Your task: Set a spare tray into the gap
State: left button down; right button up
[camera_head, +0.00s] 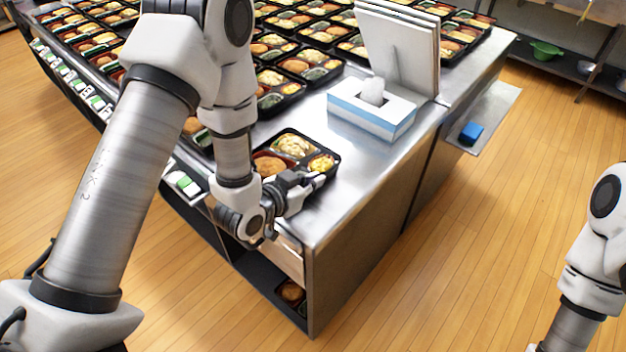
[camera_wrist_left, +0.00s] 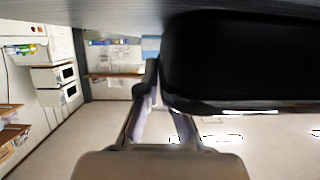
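A black bento tray (camera_head: 336,158) with food in its compartments is at the near corner of the steel counter. My left gripper (camera_head: 312,182) is at its near right side. In the left wrist view the dark outer wall of the tray (camera_wrist_left: 240,60) fills the upper right. One finger (camera_wrist_left: 151,80) lies along the outside of that wall; the other runs behind the rim, its tip hidden. The gripper looks closed on the tray's edge. Whether the tray touches the counter is unclear. My arm hides part of the tray rows, and I cannot make out the gap. My right gripper is out of view.
Rows of filled trays (camera_head: 296,66) cover the back of the counter. A blue-white tissue box (camera_head: 372,108) and upright white panels (camera_head: 398,45) stand right of the tray. Another tray (camera_head: 291,291) sits on the shelf below. The counter's near right corner is bare.

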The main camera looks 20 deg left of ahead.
pick_arm(q)
jog(key=shift+d+f, duration=0.1)
jog(key=shift+f, duration=0.05)
jog(key=c, duration=1.3)
grip_release()
